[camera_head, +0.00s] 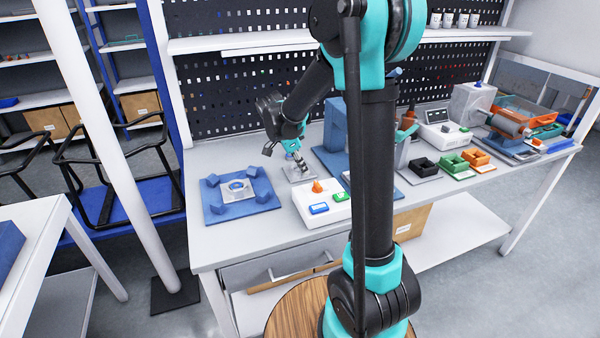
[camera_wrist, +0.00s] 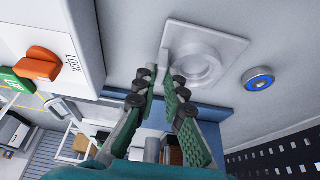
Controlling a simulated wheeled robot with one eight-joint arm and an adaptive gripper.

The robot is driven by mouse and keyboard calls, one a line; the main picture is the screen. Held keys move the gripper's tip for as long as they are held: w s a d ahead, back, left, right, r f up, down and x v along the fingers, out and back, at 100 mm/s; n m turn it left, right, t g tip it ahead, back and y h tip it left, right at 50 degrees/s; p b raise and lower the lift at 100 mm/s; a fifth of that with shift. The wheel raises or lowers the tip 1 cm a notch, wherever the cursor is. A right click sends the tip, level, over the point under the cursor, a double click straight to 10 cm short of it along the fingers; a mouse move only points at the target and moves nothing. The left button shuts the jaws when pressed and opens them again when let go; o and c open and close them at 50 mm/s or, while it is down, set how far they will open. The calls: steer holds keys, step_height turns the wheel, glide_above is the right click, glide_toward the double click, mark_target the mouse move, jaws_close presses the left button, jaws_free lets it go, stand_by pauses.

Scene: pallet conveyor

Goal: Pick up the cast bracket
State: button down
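The cast bracket (camera_wrist: 207,48) is a light grey square plate with a raised round ring and a narrow upright wall along one edge. It rests on the white bench in the wrist view. In the head view the bracket (camera_head: 299,175) is small and partly hidden below my gripper (camera_head: 297,160). In the wrist view my gripper (camera_wrist: 161,88) has its two green-padded fingers apart. Their tips are at the bracket's edge, with the upright wall seen between them. I see a gap beside the wall; whether either finger touches it I cannot tell.
A blue fixture (camera_head: 213,216) with corner blocks holds a grey plate at left. A round blue-topped disc (camera_wrist: 258,79) lies beside the bracket. Small bins (camera_head: 455,166) stand farther right.

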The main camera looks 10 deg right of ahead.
steer(key=shift+r, duration=0.1)
stand_by(0.5)
step_height(320, 180, up, 20)
stand_by(0.5)
stand_by(0.5)
